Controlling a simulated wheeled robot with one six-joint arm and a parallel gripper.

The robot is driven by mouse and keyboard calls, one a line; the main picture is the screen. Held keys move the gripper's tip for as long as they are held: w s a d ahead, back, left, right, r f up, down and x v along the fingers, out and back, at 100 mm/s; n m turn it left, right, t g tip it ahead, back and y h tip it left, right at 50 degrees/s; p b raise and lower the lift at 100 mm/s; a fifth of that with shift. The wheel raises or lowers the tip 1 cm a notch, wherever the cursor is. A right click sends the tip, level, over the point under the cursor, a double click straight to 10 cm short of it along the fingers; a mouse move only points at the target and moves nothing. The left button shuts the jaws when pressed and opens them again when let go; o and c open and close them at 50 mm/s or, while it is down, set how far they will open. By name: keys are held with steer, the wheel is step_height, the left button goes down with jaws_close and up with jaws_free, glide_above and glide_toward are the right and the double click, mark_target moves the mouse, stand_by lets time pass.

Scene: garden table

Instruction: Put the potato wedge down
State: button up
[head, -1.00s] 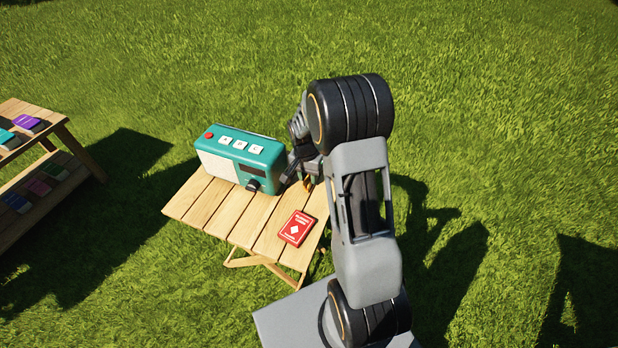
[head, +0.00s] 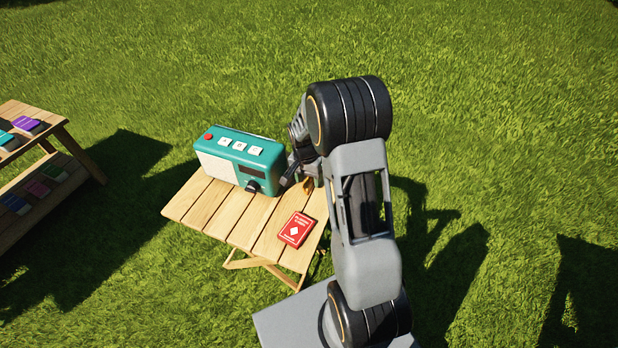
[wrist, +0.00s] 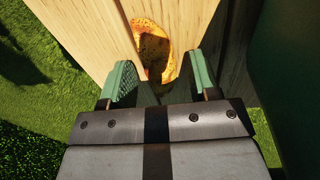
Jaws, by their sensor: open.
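The potato wedge (wrist: 153,43) is an orange-brown piece lying on the wooden slats of the small table (head: 213,205). In the wrist view it lies just beyond and between the fingertips of my gripper (wrist: 157,82), partly in shadow. The green-padded fingers are spread apart, with a gap to the wedge on the left; on the right the tip is close to its edge, and I cannot tell if they touch. In the head view a small bit of the wedge (head: 308,185) shows below my gripper, mostly hidden by my arm.
A teal radio (head: 241,160) stands close to the left of my gripper. A red card box (head: 296,229) lies near the table's front edge. A wooden shelf (head: 62,132) with several coloured items stands at far left. The left slats are bare.

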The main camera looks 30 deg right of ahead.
step_height(320, 180, up, 12)
steer(key=p, duration=0.4)
steer(key=s+a+r+n+t, duration=0.2)
steer(key=s+a+r+n, duration=0.2)
steer(key=s, duration=0.4)
steer(key=s+a+r+n+t, duration=0.1)
steer(key=s+a+r+n, duration=0.3)
steer(key=s, duration=0.4)
steer(key=shift+s+a+r+n+t+y, duration=0.3)
steer(key=shift+s+a+n+t+y, duration=0.1)
steer(key=shift+n, duration=0.5)
